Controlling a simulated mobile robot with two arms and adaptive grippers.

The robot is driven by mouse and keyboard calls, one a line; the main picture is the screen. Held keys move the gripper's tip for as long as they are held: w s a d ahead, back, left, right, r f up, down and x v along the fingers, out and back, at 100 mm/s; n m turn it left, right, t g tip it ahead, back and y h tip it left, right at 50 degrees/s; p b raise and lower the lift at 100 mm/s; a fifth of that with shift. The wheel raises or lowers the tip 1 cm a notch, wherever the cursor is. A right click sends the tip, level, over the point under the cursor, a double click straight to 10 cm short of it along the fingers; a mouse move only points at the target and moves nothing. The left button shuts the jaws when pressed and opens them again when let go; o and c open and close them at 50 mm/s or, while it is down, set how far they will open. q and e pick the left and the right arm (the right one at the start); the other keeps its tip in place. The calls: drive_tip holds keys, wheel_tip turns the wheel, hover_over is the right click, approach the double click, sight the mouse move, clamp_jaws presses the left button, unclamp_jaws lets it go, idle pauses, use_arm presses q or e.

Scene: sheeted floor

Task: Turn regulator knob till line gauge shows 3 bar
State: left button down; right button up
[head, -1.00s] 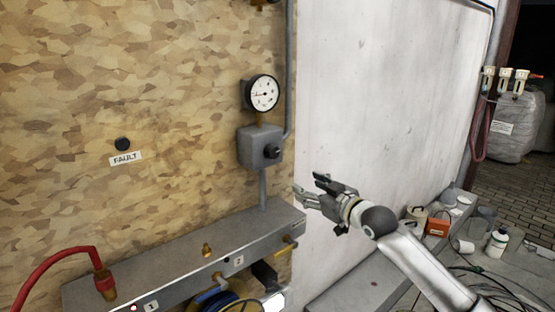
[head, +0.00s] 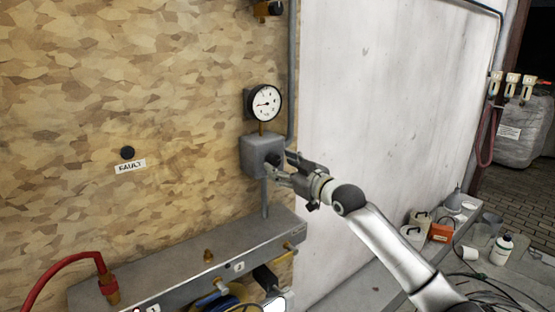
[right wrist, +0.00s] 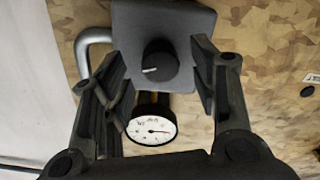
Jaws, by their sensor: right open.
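The regulator is a grey box (head: 256,153) on the board with a round black knob (head: 273,157) on its front. In the right wrist view the knob (right wrist: 157,60) shows a pale mark on its rim, pointing left. The white round line gauge (head: 265,103) sits above the box; its needle points left, and the numbers are too small to read. The gauge (right wrist: 152,125) looks upside down in the right wrist view. My right gripper (head: 279,164) is open, its fingers on either side of the knob; I cannot tell whether they touch it. My left gripper is not in view.
A grey manifold (head: 190,262) with a red hose (head: 60,265) and brass fittings runs below. A vertical pipe (head: 292,80) stands right of the gauge. A FAULT label (head: 131,166) is at left.

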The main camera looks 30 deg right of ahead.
drive_tip(key=shift+w, duration=0.95)
drive_tip(key=shift+w+a, duration=0.1)
drive_tip(key=shift+w, duration=0.25)
drive_tip(key=c, duration=1)
drive_tip(key=shift+p, duration=0.3)
